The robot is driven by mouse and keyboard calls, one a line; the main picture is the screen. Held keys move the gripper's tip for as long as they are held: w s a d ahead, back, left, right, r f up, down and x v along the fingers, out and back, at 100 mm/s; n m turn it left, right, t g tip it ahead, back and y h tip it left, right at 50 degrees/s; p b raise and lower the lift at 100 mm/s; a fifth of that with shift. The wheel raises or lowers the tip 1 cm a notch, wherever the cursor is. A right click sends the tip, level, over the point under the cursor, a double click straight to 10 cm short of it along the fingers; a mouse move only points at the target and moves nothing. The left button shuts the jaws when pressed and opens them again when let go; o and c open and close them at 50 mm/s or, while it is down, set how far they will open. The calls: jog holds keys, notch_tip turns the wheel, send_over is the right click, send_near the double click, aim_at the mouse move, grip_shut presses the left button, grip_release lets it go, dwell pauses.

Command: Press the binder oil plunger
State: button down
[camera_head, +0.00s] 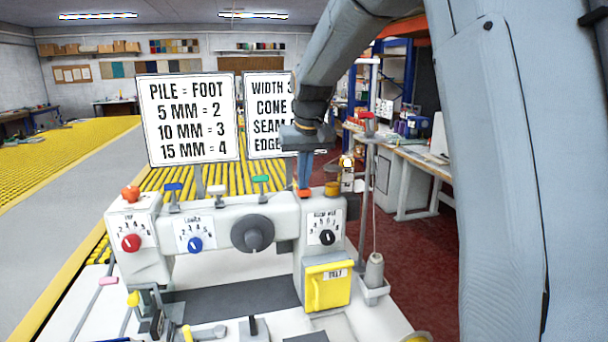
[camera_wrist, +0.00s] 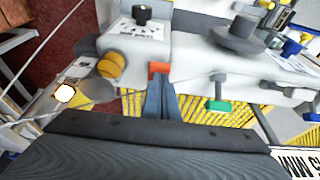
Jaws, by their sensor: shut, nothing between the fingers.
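The white binder machine (camera_head: 215,222) fills the lower middle of the head view. My gripper (camera_head: 304,186) hangs down over the right part of its top, with its narrow blue fingers together and empty. An orange-red block (camera_head: 304,192) is at the fingertips on the machine top, and shows in the wrist view (camera_wrist: 159,67) just beyond the fingers (camera_wrist: 159,82). Whether they touch it I cannot tell. An amber round cap (camera_head: 332,188) stands just right of it, seen left of the fingers in the wrist view (camera_wrist: 111,66). No label marks either as the oil plunger.
Blue (camera_head: 173,188), white (camera_head: 217,192) and green (camera_head: 261,182) levers and an orange-red knob (camera_head: 130,193) stand along the machine top. Two sign boards (camera_head: 190,119) stand behind. A thread stand (camera_head: 369,190) rises close on the right.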

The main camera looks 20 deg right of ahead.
notch_tip(320, 180, up, 4)
jog(key=p, duration=0.3)
jog(key=shift+r+p, duration=0.1)
jog(key=shift+p, duration=0.2)
jog(key=b+v, duration=0.4)
jog(key=v, duration=0.5)
jog(key=shift+r, duration=0.4)
jog(key=shift+f, duration=0.1)
jog(key=s+f+b, duration=0.1)
jog(key=s+f, duration=0.7)
jog(key=f, duration=0.3)
jog(key=s+f+g+b, duration=0.1)
jog(key=s+f, duration=0.7)
jog(key=f, duration=0.4)
jog(key=s+f+g+b, duration=0.1)
jog(key=s+f+b, duration=0.1)
jog(key=s+f, duration=0.7)
notch_tip(320, 180, down, 3)
jog(key=shift+f, duration=0.2)
